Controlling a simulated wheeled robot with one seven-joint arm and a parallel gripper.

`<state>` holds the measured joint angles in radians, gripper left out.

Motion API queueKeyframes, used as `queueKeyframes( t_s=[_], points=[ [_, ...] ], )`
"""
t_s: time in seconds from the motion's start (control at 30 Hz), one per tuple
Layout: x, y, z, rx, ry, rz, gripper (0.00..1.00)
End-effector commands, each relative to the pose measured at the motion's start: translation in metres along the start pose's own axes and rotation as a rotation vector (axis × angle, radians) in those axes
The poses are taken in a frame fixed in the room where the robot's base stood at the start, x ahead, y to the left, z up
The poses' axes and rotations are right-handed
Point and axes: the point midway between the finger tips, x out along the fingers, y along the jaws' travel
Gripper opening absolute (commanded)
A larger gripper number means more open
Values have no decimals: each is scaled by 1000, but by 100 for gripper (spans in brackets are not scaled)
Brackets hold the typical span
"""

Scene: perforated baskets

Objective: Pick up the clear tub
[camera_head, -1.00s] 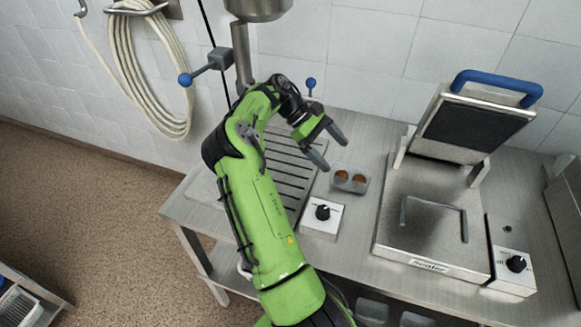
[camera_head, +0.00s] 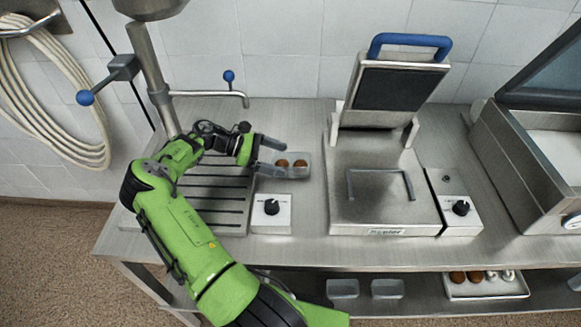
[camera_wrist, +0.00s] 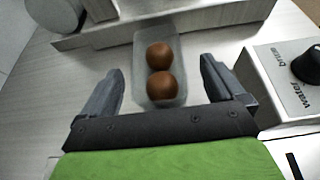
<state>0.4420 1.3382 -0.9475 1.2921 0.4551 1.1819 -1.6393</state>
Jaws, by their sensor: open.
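The clear tub (camera_head: 304,170) stands on the steel counter between the slatted drain board and the press grill. It holds two brown round items and also shows in the wrist view (camera_wrist: 172,97). My gripper (camera_head: 277,154) is at the tub's left side in the head view. In the wrist view my gripper (camera_wrist: 160,82) is open, with one finger on each side of the tub's near end. I cannot tell whether the fingers touch it. The tub's nearest edge is hidden behind the gripper's palm.
A control box with a black knob (camera_head: 271,213) stands close in front of the tub. The press grill (camera_head: 385,190) is to the right, its lid raised. A faucet (camera_head: 210,94) reaches over behind. Two more clear tubs (camera_head: 387,289) and a tray (camera_head: 486,289) are on the lower shelf.

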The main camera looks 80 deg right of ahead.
Motion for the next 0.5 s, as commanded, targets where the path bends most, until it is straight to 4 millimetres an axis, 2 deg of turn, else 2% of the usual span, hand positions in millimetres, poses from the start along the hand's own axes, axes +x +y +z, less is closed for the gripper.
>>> queueKeyframes(
  t_s=[0.1,0.2,0.43,0.5],
  points=[
    [26,2,-2,1,1,-6,96],
    [39,2,-1,1,0,-4,96],
    [42,2,0,0,0,-2,96],
    [42,2,0,0,0,-2,87]
  ],
)
